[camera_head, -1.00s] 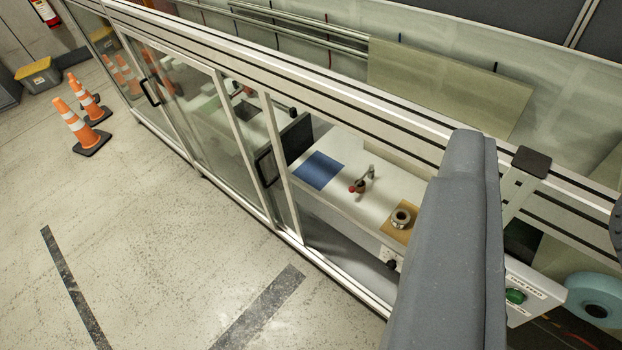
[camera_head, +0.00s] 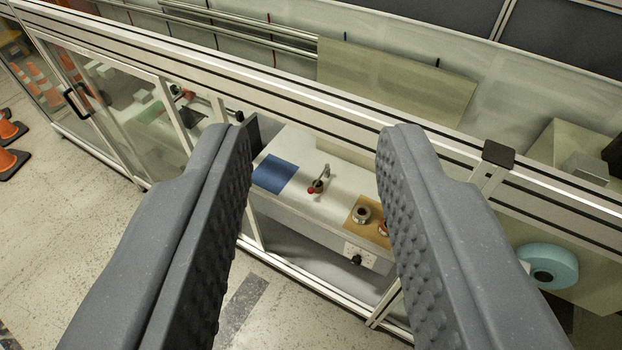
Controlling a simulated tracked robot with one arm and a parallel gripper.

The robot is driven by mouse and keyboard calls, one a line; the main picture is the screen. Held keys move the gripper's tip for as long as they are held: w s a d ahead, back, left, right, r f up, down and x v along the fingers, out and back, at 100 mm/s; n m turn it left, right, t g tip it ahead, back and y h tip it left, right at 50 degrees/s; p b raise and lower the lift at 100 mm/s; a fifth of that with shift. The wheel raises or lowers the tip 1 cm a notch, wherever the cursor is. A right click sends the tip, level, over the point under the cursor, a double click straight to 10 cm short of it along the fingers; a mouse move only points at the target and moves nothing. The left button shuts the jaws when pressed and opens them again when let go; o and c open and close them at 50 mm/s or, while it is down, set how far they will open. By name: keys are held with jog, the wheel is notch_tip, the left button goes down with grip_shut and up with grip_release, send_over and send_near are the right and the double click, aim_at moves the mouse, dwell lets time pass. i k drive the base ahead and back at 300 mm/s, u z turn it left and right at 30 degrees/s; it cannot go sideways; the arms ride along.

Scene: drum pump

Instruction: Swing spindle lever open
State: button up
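My gripper (camera_head: 313,135) is open and empty, its two grey ribbed fingers wide apart in the foreground. Between the fingers, inside a framed enclosure, a small metal lever with a red knob (camera_head: 312,190) stands on a white bench top (camera_head: 296,150). It may be the spindle lever, but it is too small to tell. It is well beyond the fingertips, not touched.
The enclosure's aluminium rail (camera_head: 300,105) runs across above the opening. Sliding glass doors with a black handle (camera_head: 76,102) are at left. A blue mat (camera_head: 273,174) lies on the bench. A teal roll (camera_head: 548,266) is at right, orange cones (camera_head: 10,160) at far left.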

aim_at(310, 189)
jog(key=i, duration=0.95)
jog(key=z, duration=0.05)
